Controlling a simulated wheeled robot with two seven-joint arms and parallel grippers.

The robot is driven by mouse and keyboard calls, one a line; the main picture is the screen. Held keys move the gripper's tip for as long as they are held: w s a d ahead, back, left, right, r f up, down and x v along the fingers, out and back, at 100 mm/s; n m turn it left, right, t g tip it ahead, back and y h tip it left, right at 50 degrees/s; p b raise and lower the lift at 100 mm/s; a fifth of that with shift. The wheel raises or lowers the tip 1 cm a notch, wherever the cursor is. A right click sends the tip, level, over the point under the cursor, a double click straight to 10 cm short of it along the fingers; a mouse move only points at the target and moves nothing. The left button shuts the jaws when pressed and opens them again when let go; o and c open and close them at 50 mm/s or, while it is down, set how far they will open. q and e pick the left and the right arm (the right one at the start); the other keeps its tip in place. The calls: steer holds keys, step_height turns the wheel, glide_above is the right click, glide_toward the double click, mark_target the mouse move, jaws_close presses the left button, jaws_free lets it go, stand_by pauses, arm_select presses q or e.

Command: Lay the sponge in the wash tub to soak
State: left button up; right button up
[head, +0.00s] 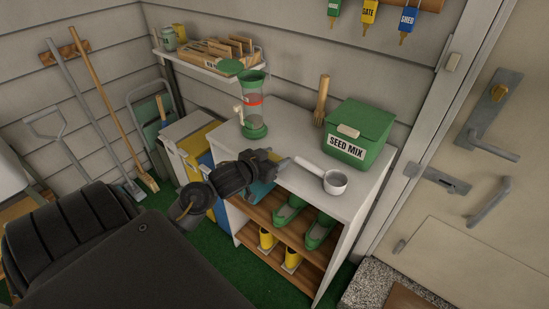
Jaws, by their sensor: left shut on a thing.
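No sponge and no wash tub can be made out in the head view. My left gripper (281,160) is over the front left part of the white cabinet top (300,127). It is shut at the handle end of a light grey scoop (336,182), whose round cup points right, near the cabinet's front edge. I cannot tell whether the cup touches the top or hangs just above it. The exact grip is small and partly hidden by the dark fingers. My right gripper is not in view.
A green seed mix bin (360,133) and a green-based feeder (254,108) stand on the cabinet top. A blue object (262,190) shows under my gripper. Long-handled tools (100,105) lean at left; a door (480,200) is at right.

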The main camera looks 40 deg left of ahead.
arm_select(q)
steer(key=o, duration=0.5)
steer(key=shift+f, duration=0.15)
steer(key=shift+o, duration=1)
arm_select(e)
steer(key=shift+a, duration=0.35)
arm_select(q)
steer(key=shift+s+r, duration=0.1)
steer(key=shift+r, duration=0.1)
steer(key=p+v, duration=0.1)
steer(key=v, duration=1)
steer(key=shift+s, duration=0.4)
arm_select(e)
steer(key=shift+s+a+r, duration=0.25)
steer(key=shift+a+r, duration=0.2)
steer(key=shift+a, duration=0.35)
arm_select(q)
steer(key=shift+d+r, duration=0.1)
steer(key=shift+r, duration=0.05)
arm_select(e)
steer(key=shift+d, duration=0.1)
